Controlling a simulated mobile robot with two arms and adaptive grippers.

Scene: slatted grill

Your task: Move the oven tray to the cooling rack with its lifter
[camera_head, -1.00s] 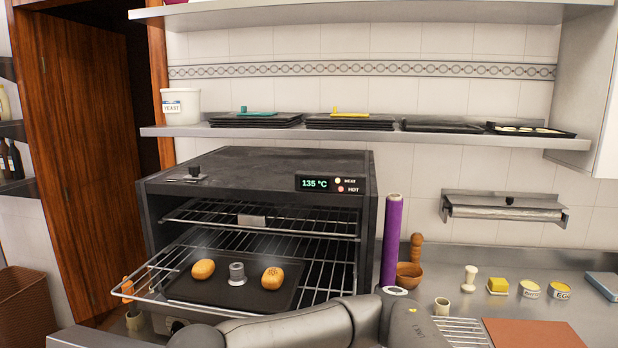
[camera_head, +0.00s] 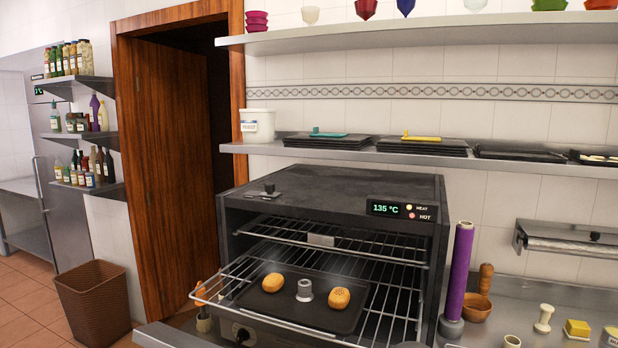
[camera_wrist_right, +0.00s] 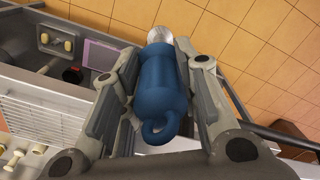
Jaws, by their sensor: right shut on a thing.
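The dark oven tray (camera_head: 332,318) lies on the pulled-out wire shelf (camera_head: 392,312) of the oven in the head view. It carries two golden buns (camera_head: 272,282) (camera_head: 339,298) and a grey post (camera_head: 304,290) between them. In the right wrist view my right gripper (camera_wrist_right: 160,75) is shut on the lifter (camera_wrist_right: 163,90), a blue handle with a loop at the near end and a silvery far end. The lifter is not visible in the head view. My left gripper is in no current view. The cooling rack is not in the head view now.
The oven (camera_head: 335,188) reads 135 °C, with its heat and hot lights lit. A purple roll (camera_head: 459,270) stands right of the oven. A brown basket (camera_head: 93,300) is on the floor at left.

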